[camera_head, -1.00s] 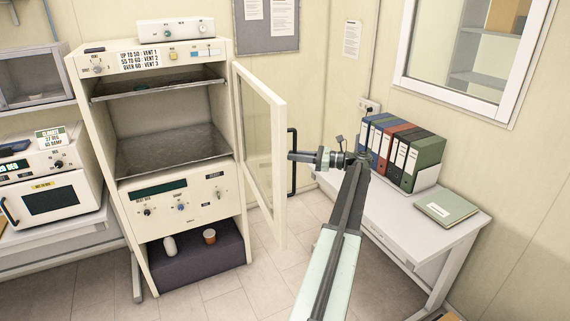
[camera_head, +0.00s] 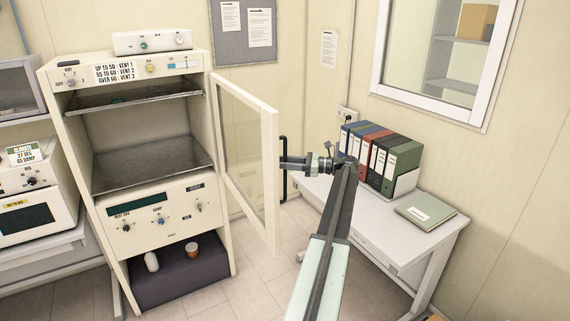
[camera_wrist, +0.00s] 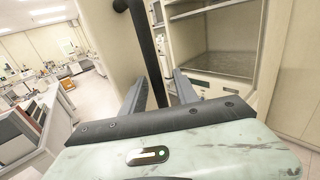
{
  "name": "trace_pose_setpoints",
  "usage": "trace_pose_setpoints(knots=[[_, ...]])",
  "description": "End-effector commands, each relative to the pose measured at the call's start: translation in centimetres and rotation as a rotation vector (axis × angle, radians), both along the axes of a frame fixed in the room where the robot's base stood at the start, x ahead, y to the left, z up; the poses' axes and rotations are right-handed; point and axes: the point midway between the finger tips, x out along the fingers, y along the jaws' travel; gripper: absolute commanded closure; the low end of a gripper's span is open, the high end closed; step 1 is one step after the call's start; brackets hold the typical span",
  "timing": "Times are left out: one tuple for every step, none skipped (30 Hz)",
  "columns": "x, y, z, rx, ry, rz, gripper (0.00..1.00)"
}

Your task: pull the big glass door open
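The big glass door (camera_head: 246,165) stands open in the head view, hinged at the right side of the tall cream cabinet (camera_head: 165,225) and swung out from its front. Its black upright bar handle (camera_head: 283,190) is on the outer face near the free edge. My gripper (camera_head: 284,162) reaches the handle from the right. In the wrist view my gripper (camera_wrist: 160,78) has its two fingers apart, with the black handle (camera_wrist: 148,52) passing between them. Gaps show beside the bar, so the fingers do not look closed on it.
A white desk (camera_head: 400,245) with several binders (camera_head: 380,160) and a green folder (camera_head: 425,211) is right of my arm. A cup (camera_head: 192,249) and a white bottle (camera_head: 151,261) sit in the cabinet's base. Tiled floor (camera_head: 262,275) is clear below the door.

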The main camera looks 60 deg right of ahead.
Motion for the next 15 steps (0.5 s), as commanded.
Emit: trace_pose_setpoints(knots=[[0.0, 0.0, 0.0, 0.000, 0.000, 0.000, 0.64], [0.0, 0.0, 0.0, 0.000, 0.000, 0.000, 0.64], [0.0, 0.0, 0.0, 0.000, 0.000, 0.001, 0.64], [0.0, 0.0, 0.0, 0.000, 0.000, 0.001, 0.64], [-0.1, 0.0, 0.0, 0.000, 0.000, 0.001, 0.64], [-0.2, 0.0, 0.0, 0.000, 0.000, 0.000, 0.64], [-0.3, -0.1, 0.0, 0.000, 0.000, 0.000, 0.64], [-0.5, -0.2, 0.0, 0.000, 0.000, 0.000, 0.64], [-0.9, -0.3, 0.0, 0.000, 0.000, -0.001, 0.64], [-1.3, -0.4, 0.0, 0.000, 0.000, -0.002, 0.64], [-1.7, -0.6, 0.0, 0.000, 0.000, -0.002, 0.64], [-2.3, -0.8, 0.0, 0.000, 0.000, -0.001, 0.64], [-2.9, -0.9, 0.0, 0.000, 0.000, -0.001, 0.64], [-3.5, -1.1, 0.0, 0.000, 0.000, -0.001, 0.64], [-4.3, -1.4, 0.0, 0.000, 0.000, -0.002, 0.64]])
